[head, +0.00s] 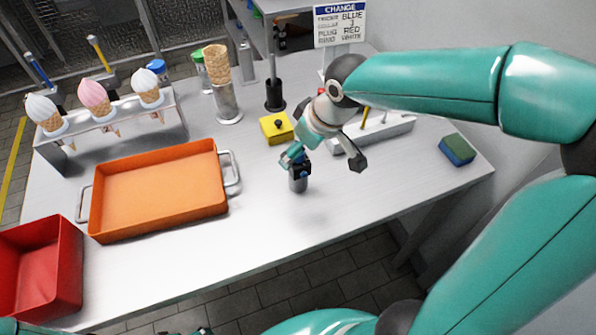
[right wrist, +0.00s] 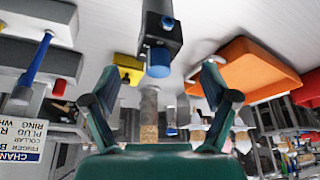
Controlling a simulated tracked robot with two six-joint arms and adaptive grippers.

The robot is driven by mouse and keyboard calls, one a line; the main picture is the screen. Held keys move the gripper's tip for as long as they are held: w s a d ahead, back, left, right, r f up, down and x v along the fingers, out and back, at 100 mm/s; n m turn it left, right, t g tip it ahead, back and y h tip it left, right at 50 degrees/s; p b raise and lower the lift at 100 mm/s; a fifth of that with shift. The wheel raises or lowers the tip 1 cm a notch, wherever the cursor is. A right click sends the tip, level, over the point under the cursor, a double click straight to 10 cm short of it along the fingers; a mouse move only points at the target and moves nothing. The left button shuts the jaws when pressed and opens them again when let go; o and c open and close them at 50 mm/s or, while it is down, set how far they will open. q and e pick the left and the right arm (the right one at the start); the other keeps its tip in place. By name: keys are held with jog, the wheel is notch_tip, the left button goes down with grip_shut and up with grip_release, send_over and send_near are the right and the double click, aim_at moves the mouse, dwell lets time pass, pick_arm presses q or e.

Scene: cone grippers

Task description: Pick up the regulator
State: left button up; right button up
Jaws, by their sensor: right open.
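The regulator (head: 298,184) stands upright on the grey table, a small grey cylinder with a dark block and a blue knob on top. My right gripper (head: 326,158) is open just above and beside it, with one finger overlapping its top in the head view. In the right wrist view the regulator (right wrist: 162,22) hangs into the picture from the top, its blue knob toward the gripper. There my open right gripper (right wrist: 160,84) has its fingers spread to either side, with nothing held. My left gripper is not clearly in view.
An orange tray (head: 160,187) lies left of the regulator, with a red bin (head: 40,268) at lower left. A yellow block (head: 276,128) and a grey rack (head: 385,130) stand behind. A blue-green sponge (head: 457,150) lies at right. The table front is clear.

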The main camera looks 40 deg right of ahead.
aim_at(298, 173)
jog(key=shift+d+x, duration=0.1)
jog(key=shift+x, duration=1.25)
jog(key=shift+d+x, duration=0.15)
jog(key=shift+x, duration=1.25)
jog(key=shift+r, duration=0.1)
grip_shut()
